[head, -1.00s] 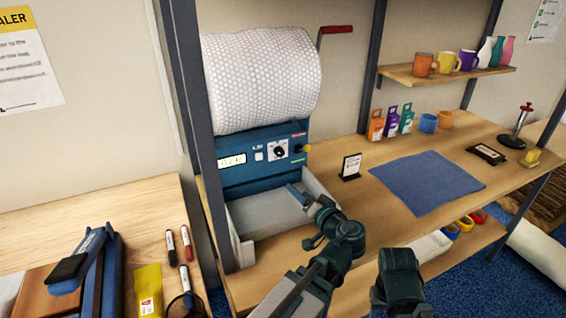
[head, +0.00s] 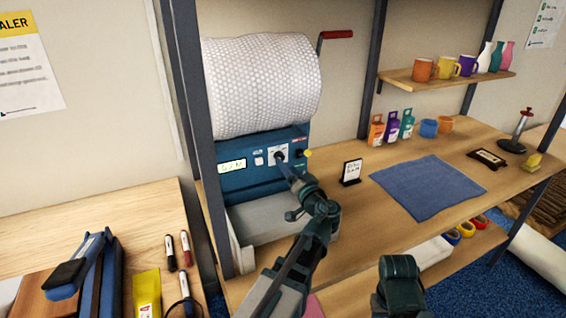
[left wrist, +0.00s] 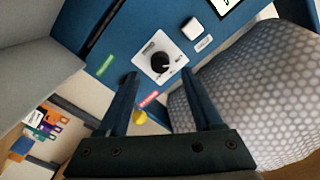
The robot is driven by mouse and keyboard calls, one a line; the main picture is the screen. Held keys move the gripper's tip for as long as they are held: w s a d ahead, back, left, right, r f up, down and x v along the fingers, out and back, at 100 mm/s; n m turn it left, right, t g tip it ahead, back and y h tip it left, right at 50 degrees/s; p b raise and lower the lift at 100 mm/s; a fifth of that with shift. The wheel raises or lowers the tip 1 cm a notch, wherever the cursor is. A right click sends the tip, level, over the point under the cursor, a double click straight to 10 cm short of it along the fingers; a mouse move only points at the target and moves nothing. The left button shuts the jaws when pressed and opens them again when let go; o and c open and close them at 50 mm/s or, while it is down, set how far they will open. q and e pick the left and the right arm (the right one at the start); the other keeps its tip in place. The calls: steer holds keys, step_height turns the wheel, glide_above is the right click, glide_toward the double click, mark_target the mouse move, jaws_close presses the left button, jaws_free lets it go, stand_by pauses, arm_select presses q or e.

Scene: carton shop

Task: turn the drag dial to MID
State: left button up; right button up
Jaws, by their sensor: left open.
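The drag dial is a black round knob (head: 280,155) on a white square plate on the front of the blue machine (head: 240,185). In the left wrist view the dial (left wrist: 161,62) sits beyond and roughly between my fingertips, apart from them; the small plate lettering is too blurred to read. My left gripper (head: 289,172) is open and empty, its fingers pointing at the dial from in front. The left wrist view shows both fingers (left wrist: 160,76) spread. My right gripper is not in view; only a dark part of my right arm shows at the bottom.
Beside the dial are a white button (head: 258,160), a lit display (head: 232,166) and a yellow knob (head: 306,153). A bubble-wrap roll (head: 262,80) sits above.

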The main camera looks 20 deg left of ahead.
mark_target(280, 157)
arm_select(q)
steer(key=shift+x, duration=2.15)
jaws_close()
